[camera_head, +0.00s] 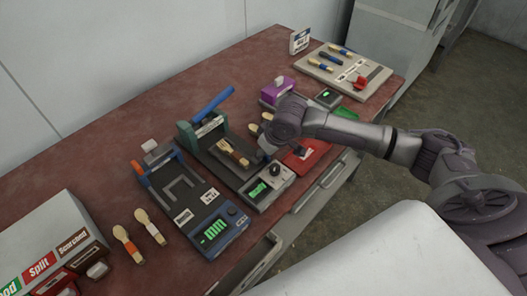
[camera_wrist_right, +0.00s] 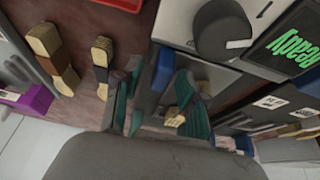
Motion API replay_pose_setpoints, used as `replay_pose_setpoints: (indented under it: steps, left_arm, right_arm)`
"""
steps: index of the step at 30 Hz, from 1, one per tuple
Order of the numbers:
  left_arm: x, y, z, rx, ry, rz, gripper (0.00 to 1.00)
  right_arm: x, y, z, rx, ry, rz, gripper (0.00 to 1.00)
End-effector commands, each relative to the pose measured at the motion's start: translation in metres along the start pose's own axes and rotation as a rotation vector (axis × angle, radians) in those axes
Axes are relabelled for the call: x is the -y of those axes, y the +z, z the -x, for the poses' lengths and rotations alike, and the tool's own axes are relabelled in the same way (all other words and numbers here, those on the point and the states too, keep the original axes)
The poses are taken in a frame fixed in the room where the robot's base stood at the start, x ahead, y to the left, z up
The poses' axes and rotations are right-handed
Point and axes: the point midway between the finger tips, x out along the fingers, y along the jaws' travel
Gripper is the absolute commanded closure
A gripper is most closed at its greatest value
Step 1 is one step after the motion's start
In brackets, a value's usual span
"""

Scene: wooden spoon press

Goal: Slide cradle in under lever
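The press with a teal frame and raised blue lever (camera_head: 212,101) stands mid-table in the head view. Its dark cradle (camera_head: 232,158) lies on the base in front of the lever, carrying light-tipped wooden pieces (camera_head: 230,148). My right gripper (camera_head: 266,146) is low at the right side of this base, close to the cradle; the forearm hides its fingers there. In the right wrist view its fingers (camera_wrist_right: 148,88) look spread, with a gap and nothing clearly held. Whether they touch the cradle cannot be told. My left gripper is not in view.
A round black knob (camera_wrist_right: 223,32) and a lit "Ready" display (camera_wrist_right: 292,45) are close to the gripper. A blue-grey fixture (camera_head: 185,195) stands left. A red tray (camera_head: 306,155) and purple device (camera_head: 277,90) are right. Two loose spoons (camera_head: 137,236) lie front left.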

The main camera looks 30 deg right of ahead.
Motion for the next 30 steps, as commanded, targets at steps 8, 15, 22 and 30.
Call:
replay_pose_setpoints:
  steps: [8, 15, 22, 30]
  left_arm:
    - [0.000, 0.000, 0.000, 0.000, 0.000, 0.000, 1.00]
    - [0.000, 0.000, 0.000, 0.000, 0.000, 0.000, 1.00]
    - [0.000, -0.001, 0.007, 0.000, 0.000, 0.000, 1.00]
    - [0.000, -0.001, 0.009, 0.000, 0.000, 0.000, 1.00]
  right_arm:
    - [0.000, 0.000, 0.000, 0.000, 0.000, 0.000, 1.00]
    - [0.000, 0.000, 0.000, 0.000, 0.000, 0.000, 1.00]
    - [0.001, -0.023, -0.006, -0.003, -0.003, -0.004, 1.00]
    - [0.000, -0.088, -0.036, -0.004, -0.001, -0.006, 1.00]
